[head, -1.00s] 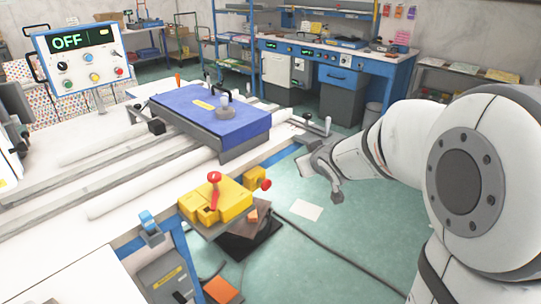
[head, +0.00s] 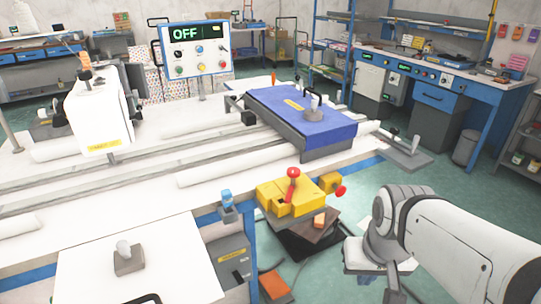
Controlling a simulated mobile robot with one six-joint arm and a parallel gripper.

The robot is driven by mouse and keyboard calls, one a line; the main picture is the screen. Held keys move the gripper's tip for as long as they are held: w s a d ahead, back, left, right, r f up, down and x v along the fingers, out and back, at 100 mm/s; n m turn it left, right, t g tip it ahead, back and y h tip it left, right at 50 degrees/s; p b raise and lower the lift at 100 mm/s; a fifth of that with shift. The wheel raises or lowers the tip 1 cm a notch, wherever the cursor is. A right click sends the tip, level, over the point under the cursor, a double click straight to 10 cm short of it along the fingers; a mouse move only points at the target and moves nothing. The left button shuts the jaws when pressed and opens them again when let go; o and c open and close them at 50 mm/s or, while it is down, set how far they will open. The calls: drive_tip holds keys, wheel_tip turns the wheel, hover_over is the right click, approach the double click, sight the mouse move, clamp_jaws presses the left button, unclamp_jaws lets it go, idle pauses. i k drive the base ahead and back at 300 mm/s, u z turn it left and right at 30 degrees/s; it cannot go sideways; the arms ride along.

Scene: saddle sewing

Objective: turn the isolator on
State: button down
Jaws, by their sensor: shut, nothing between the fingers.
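A yellow box (head: 272,197) with an upright red lever (head: 291,184) on top stands at the front edge of the machine table; it looks like the isolator. A smaller yellow box (head: 329,182) with a red knob (head: 340,191) is beside it on the right. The control panel (head: 196,50) at the back shows "OFF" on its display (head: 199,33). My gripper (head: 395,288) is at the lower right, shut and empty, pointing down, apart from the yellow box and to its right. Its fingertips are small and hard to make out.
The white machine table (head: 130,190) carries rails, a blue-covered block (head: 300,112) and a white sewing head (head: 98,110). A blue-topped fitting (head: 227,197) is on its front edge left of the yellow box. A cable crosses the green floor. A blue workbench (head: 440,90) stands at the back right.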

sight(293, 172)
drive_tip(key=u, duration=0.8)
drive_tip(key=i, duration=0.4)
drive_tip(key=z, duration=1.4)
